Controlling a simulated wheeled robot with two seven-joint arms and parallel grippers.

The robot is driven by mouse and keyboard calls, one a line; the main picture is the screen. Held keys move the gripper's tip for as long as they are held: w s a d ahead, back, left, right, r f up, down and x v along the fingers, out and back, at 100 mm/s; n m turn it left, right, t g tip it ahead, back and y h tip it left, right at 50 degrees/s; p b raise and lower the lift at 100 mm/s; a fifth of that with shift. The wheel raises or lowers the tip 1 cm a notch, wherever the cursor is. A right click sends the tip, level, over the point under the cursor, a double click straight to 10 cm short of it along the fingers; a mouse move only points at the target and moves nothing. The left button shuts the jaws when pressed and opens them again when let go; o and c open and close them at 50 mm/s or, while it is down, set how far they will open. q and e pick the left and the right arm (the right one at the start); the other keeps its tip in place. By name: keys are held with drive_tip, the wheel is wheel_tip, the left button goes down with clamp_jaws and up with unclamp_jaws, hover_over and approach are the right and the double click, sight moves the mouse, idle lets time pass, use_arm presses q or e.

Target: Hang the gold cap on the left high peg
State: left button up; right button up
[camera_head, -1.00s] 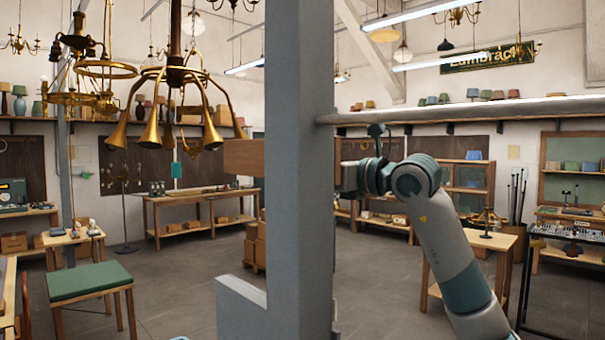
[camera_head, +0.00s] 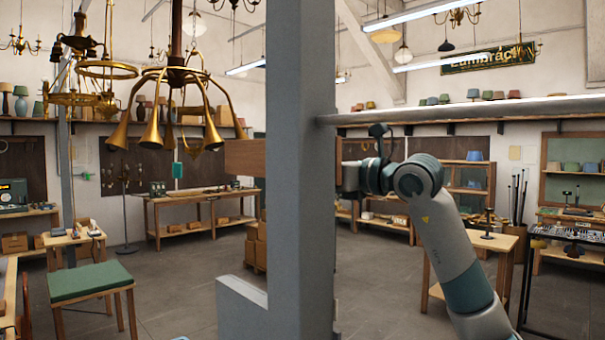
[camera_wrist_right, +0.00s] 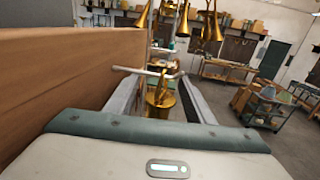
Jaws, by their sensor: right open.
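The gold cap (camera_wrist_right: 160,96) shows in the right wrist view. It is between the two fingers of my right gripper (camera_wrist_right: 161,79), with a gap on both sides. A pale rod-like peg (camera_wrist_right: 128,70) sticks out from a wooden board (camera_wrist_right: 75,65) and crosses just above the cap. The top of the cap meets the peg and appears to hang from it. The fingers are apart. In the head view the right arm (camera_head: 440,235) reaches in from the right, and its gripper is hidden. The same board's edge (camera_head: 243,157) shows left of centre. My left gripper is not seen.
A brass chandelier (camera_head: 168,110) with horn-shaped arms hangs at the upper left. A green-topped stool (camera_head: 90,281) stands at the lower left. A small wooden table (camera_head: 490,238) is beyond the right arm. The wooden board closely flanks the right gripper's left side.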

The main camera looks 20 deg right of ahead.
drive_tip(key=shift+s+d+f+b, duration=0.1)
drive_tip(key=shift+s+d+b, duration=0.3)
drive_tip(key=shift+s, duration=0.2)
drive_tip(key=b+v, duration=0.7)
drive_tip(key=v, duration=0.8)
drive_tip(key=shift+s+b, duration=0.35)
drive_tip(key=shift+s, duration=0.1)
